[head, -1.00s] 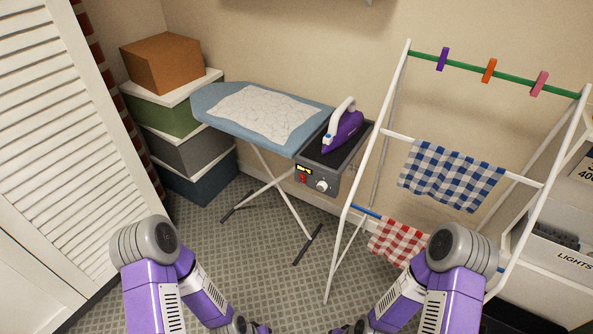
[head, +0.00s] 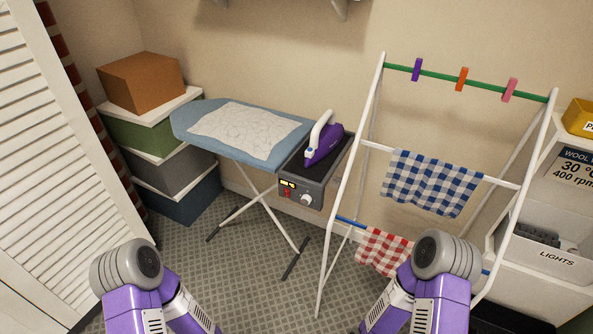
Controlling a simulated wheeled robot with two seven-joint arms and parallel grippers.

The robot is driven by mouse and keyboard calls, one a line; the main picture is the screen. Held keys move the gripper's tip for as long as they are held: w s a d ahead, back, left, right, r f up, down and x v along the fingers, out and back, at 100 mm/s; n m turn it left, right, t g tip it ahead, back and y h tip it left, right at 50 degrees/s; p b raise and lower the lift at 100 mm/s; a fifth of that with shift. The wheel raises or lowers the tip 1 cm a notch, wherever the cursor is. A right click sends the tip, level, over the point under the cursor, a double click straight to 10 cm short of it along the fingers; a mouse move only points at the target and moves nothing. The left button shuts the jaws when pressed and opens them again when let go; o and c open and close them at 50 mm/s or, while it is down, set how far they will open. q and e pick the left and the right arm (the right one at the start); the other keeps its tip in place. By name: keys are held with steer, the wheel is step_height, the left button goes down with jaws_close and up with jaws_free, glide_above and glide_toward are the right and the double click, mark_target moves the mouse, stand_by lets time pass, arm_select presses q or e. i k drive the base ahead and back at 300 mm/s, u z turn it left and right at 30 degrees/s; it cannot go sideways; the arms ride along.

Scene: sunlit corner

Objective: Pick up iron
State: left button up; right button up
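The iron (head: 324,142) is purple with a white handle. It stands on the dark rest plate of a grey station (head: 308,187) at the right end of the blue ironing board (head: 187,117). The station has a dial, a red switch and a small lit display on its front. A white patterned cloth (head: 244,125) lies flat on the board. Both of my purple arms show at the bottom of the head view, well short of the board. Their grippers are below the picture edge, so neither is seen.
A white drying rack (head: 368,147) stands close to the right of the iron, with a blue checked cloth (head: 432,183), a red checked cloth (head: 383,251) and pegs (head: 461,79). Stacked boxes (head: 155,130) stand left of the board, beside a louvred door (head: 66,150). Carpet before the board is clear.

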mark_target(327, 135)
steer(key=u, duration=0.7)
steer(key=i, duration=1.55)
steer(key=z, duration=0.6)
